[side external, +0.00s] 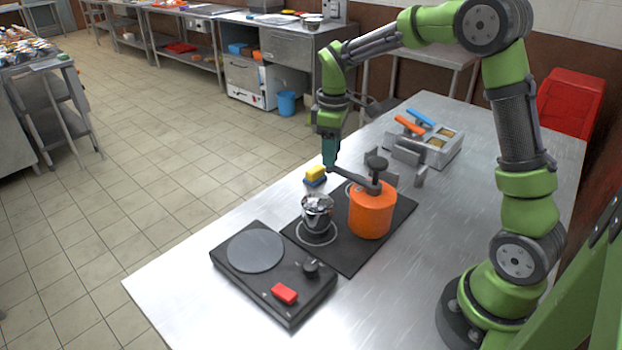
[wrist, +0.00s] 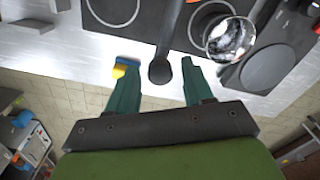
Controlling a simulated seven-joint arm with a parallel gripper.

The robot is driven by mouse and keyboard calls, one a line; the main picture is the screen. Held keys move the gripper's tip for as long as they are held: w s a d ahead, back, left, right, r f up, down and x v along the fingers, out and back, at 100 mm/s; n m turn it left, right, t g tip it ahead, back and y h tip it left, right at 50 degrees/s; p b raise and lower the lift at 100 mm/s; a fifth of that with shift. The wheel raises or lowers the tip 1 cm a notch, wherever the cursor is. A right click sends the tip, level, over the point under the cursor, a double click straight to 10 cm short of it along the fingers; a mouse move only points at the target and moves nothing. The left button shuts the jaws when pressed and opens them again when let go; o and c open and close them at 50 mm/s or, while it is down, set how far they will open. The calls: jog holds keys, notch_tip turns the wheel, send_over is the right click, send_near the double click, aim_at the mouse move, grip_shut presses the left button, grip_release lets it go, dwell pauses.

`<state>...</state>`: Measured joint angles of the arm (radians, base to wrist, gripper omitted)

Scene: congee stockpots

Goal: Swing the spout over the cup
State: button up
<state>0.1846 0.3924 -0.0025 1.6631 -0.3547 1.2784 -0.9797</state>
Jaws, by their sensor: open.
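An orange pot (side external: 371,212) stands on a black mat (side external: 349,256). A dark spout (side external: 352,179) reaches left from its top; its bar and rounded end also show in the wrist view (wrist: 165,45). A shiny metal cup (side external: 317,209) stands on the mat left of the pot, inside a white ring; it shows at upper right in the wrist view (wrist: 231,41). The spout's end is apart from the cup, farther back. My gripper (side external: 331,162) is open and pointing down, its teal fingers (wrist: 159,68) on either side of the spout's end. Contact cannot be told.
A yellow and blue sponge (side external: 316,175) lies close by my gripper. A hot plate (side external: 272,268) with a knob and red block is at the table's front. Grey blocks (side external: 408,160) and a metal holder (side external: 443,147) with orange and blue handles stand behind. The right tabletop is clear.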

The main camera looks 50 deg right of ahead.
jog(key=c, duration=0.6)
jog(key=shift+o, duration=0.2)
jog(key=shift+a, duration=0.15)
jog(key=s+a, duration=0.4)
jog(key=a, duration=0.5)
jog(key=shift+s, duration=0.15)
dwell(1.2)
jog(key=shift+d, duration=0.1)
